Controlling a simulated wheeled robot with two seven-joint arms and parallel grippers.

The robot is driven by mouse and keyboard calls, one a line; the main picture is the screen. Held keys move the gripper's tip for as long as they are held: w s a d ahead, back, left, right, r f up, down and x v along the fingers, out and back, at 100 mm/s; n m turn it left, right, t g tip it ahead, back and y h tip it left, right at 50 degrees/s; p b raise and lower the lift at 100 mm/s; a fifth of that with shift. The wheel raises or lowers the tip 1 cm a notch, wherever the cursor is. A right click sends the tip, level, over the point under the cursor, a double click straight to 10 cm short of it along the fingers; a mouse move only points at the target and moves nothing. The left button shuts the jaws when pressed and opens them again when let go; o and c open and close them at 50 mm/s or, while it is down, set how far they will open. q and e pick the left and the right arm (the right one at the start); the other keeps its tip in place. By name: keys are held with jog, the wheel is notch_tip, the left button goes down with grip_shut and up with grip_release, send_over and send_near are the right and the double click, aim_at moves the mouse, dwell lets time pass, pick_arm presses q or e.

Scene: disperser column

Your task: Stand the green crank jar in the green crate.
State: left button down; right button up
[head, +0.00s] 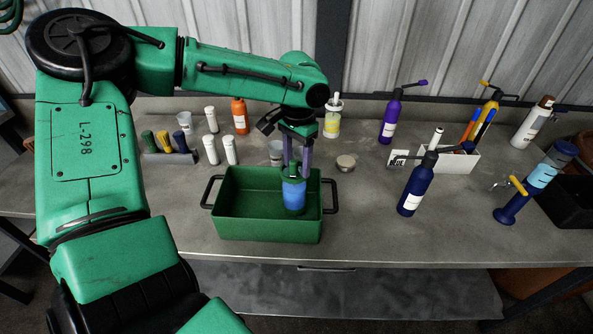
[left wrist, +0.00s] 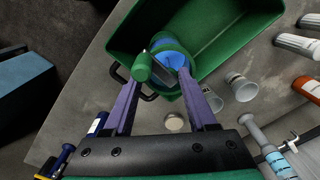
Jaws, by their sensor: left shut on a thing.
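The green crank jar (head: 294,195), with a blue body and a green crank lid, is upright at the right end of the green crate (head: 245,228). My left gripper (head: 295,168) comes down from above and is shut on the jar near its top. In the left wrist view the jar (left wrist: 172,57) is between the two purple fingers, with the crate (left wrist: 125,35) around and below it. I cannot tell whether the jar's base touches the crate floor. The rest of the crate looks empty. My right gripper is not in view.
White bottles (head: 211,150), an orange bottle (head: 240,116) and a rack of coloured-handled tools (head: 170,145) stand behind the crate. A dark blue pump bottle (head: 418,185) and a blue dispenser column (head: 535,185) stand to the right. The bench front is clear.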

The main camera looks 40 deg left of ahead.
aim_at(297, 174)
pick_arm(q)
notch_tip(297, 174, down, 3)
jog(key=shift+f, duration=0.45)
jog(key=shift+c, duration=1)
grip_release()
notch_tip(297, 174, up, 12)
jog(key=shift+b, duration=0.3)
jog(key=shift+d, duration=0.15)
